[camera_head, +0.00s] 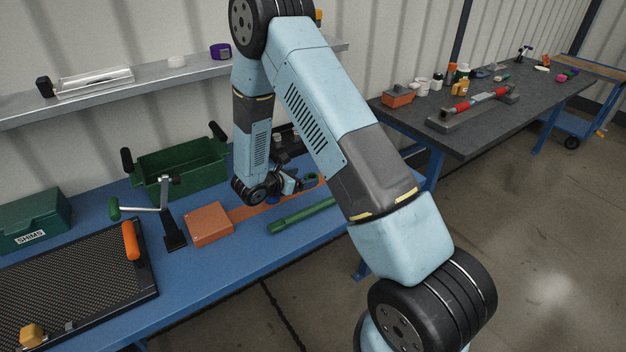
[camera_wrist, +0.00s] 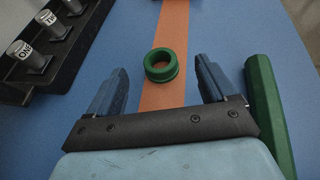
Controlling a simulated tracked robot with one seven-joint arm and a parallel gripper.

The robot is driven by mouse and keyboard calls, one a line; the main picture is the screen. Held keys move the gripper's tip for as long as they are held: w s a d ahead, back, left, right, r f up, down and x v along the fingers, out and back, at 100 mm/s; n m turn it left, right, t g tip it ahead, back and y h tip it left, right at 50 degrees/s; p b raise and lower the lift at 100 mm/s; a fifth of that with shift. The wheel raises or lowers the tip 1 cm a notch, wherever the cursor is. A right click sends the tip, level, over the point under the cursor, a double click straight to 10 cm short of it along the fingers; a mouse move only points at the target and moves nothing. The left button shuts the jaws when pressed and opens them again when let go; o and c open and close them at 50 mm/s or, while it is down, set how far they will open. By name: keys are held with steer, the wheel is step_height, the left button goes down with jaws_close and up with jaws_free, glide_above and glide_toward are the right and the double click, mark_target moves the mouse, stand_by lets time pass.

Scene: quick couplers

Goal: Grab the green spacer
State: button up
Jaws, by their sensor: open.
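The green spacer (camera_wrist: 161,66) is a short ring with a round hole, and in the wrist view it lies flat on an orange strip (camera_wrist: 171,24) on the blue bench. My gripper (camera_wrist: 161,83) is open, with one blue finger to the left of the spacer and one to the right, both apart from it. The spacer lies between and slightly beyond the fingers' middle, and nothing is held. In the head view the spacer (camera_head: 311,177) shows small beside my gripper (camera_head: 290,183), which my arm partly hides.
A long green bar (camera_wrist: 268,115) lies close to the right finger. A dark rack (camera_wrist: 48,50) with labelled metal cylinders stands to the left.

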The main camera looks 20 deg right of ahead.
mark_target(314, 175)
steer(key=x, duration=0.5)
steer(key=shift+w+a+f, duration=0.1)
steer(key=shift+w+f, duration=0.05)
steer(key=c, duration=1.1)
